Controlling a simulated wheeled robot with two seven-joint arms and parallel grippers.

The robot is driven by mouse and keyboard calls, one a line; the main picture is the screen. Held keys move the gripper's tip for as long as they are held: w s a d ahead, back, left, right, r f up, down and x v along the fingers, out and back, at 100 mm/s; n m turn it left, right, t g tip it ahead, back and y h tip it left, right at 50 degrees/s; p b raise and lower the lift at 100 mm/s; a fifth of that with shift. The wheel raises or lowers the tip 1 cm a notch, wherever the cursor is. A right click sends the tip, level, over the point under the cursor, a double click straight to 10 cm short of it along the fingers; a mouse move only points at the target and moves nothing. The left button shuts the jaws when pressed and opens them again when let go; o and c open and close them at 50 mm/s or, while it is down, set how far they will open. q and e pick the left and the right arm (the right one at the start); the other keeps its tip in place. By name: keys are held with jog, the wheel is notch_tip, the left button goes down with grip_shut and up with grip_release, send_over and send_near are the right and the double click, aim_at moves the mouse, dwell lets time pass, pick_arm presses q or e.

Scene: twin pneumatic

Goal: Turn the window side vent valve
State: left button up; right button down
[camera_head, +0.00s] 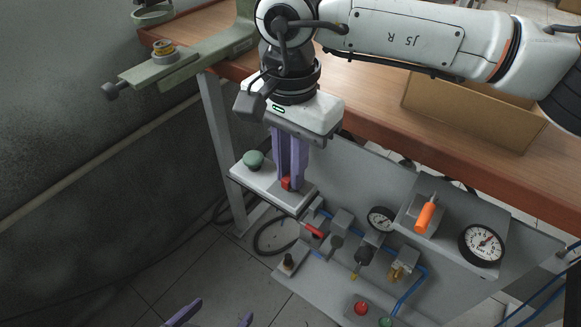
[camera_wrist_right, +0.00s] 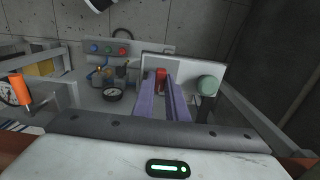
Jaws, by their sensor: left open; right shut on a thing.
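A small red valve handle (camera_head: 286,184) sits on a light grey box (camera_head: 254,178) at the left end of the panel, beside a round green knob (camera_head: 253,159). My right gripper (camera_head: 292,176) reaches down over this box, its purple fingers shut on the red handle. The handle also shows between the fingertips in the right wrist view (camera_wrist_right: 161,77), partly hidden by them. An orange handle (camera_head: 426,217) sits on a grey block at the right. No window is in view. My left gripper (camera_head: 212,319) is open and empty at the bottom edge, its purple fingertips apart.
The grey panel carries gauges (camera_head: 482,245), blue tubing, small valves, a red lever (camera_head: 315,231) and a red button (camera_head: 361,308). A wooden bench (camera_head: 371,100) with a cardboard box (camera_head: 470,112) runs behind. Open floor (camera_head: 150,270) lies at the left.

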dwell(0.5)
jog(key=c, duration=1.8)
grip_release()
jog(key=shift+o, duration=0.2)
notch_tip(320, 180, up, 10)
jog(key=p, duration=0.1)
jog(key=shift+r, duration=0.2)
